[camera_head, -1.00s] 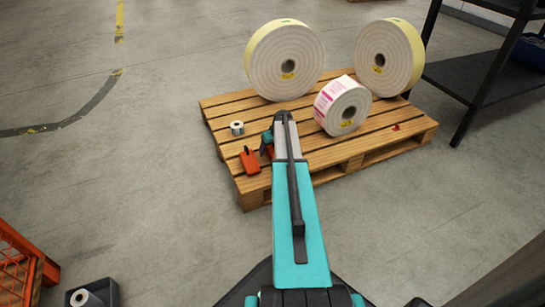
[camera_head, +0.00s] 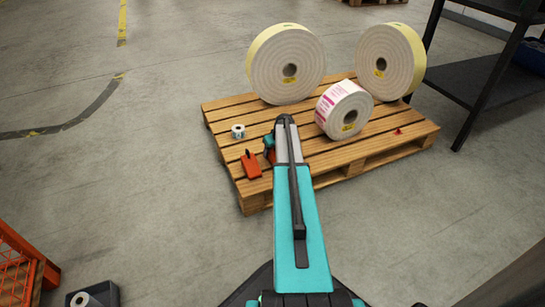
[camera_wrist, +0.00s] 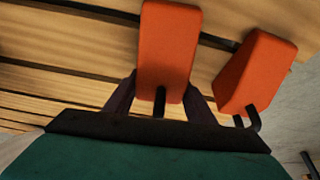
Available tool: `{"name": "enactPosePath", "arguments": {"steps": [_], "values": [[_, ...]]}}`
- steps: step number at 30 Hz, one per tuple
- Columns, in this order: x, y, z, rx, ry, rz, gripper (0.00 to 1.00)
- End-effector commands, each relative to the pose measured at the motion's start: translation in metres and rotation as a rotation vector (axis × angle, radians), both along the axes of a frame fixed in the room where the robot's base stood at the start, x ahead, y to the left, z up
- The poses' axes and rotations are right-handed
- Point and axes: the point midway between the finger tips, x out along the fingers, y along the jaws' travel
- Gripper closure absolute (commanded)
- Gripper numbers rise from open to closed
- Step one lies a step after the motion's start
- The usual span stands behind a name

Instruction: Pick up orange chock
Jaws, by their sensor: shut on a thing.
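My gripper (camera_wrist: 160,95) is shut on an orange chock (camera_wrist: 168,45), with one dark finger on each side of it in the wrist view. In the head view, that chock (camera_head: 271,156) shows only as a small orange patch, mostly hidden by my arm. A second orange chock (camera_wrist: 256,72) with a black bent handle is to the right in the wrist view, apart from the fingers. In the head view this second chock (camera_head: 251,165) lies on the left front of the pallet. I cannot tell whether the held chock touches the slats.
The wooden pallet (camera_head: 225,125) carries two large rolls (camera_head: 285,65) (camera_head: 388,60), a pink-printed roll (camera_head: 343,108), a small roll (camera_head: 238,131) and a small red piece (camera_head: 399,132). A dark shelf rack (camera_head: 480,75) stands at the right.

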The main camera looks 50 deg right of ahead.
Motion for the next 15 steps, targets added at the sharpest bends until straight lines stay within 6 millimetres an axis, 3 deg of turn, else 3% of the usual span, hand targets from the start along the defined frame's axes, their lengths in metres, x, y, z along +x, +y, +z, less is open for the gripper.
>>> {"name": "enactPosePath", "arguments": {"steps": [8, 15], "values": [[0.000, 0.000, 0.009, 0.000, -0.001, 0.000, 0.82], [0.000, 0.000, 0.028, -0.001, -0.001, 0.001, 0.82]]}}
